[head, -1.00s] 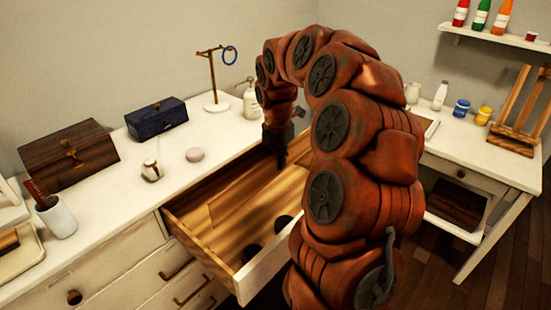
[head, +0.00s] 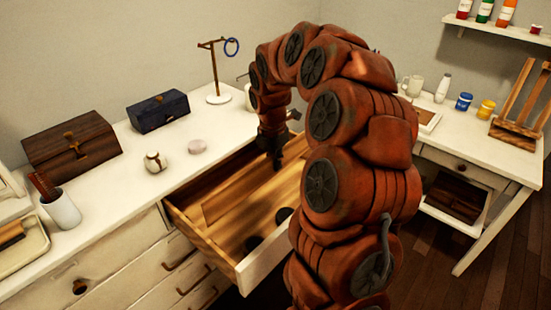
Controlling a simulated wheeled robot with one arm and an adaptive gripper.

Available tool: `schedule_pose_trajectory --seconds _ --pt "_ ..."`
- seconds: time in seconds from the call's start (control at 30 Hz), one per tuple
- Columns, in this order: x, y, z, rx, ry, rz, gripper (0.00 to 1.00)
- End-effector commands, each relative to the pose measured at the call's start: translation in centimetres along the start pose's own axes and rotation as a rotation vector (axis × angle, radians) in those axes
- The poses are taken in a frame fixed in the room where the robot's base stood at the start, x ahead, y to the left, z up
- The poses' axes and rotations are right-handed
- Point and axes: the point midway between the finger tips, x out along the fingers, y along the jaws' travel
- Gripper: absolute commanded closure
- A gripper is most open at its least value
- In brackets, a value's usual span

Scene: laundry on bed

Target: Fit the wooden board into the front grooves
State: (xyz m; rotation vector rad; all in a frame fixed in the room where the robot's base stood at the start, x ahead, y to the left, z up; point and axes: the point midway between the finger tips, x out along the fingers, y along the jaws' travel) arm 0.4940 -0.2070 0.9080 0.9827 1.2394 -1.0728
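The drawer (head: 188,226) of the white dresser is pulled open, and its inside is wood-coloured. A long wooden board (head: 228,200) shows inside it, running from the left part toward my gripper. Its colour blends with the drawer floor, so I cannot tell whether it stands upright or sits in any groove. My gripper (head: 277,164) points down over the back right part of the drawer, near the board's far end. Its dark fingers are small and shadowed; I cannot tell if they touch or hold the board. The front grooves cannot be made out.
Two dark round things (head: 254,243) lie near the drawer's front wall. On the dresser top stand a brown chest (head: 70,150), a blue box (head: 158,111), a small jar (head: 155,162), a pink disc (head: 197,147), a ring stand (head: 217,98) and a white cup (head: 62,208).

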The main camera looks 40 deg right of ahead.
Motion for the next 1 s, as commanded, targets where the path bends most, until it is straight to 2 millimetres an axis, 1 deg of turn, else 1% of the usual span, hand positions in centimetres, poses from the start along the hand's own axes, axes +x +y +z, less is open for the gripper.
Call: schedule_pose_trajectory --seconds 0.1,0.5,0.7,1.0 --pt "1.1 -0.1 -0.1 0.0 0.001 -0.002 1.0" --pt "4.0 0.0 -0.3 0.002 -0.001 0.001 1.0" --pt "4.5 0.0 -0.3 0.001 0.0 0.0 1.0" --pt "4.5 0.0 -0.3 0.001 0.0 0.001 1.0"
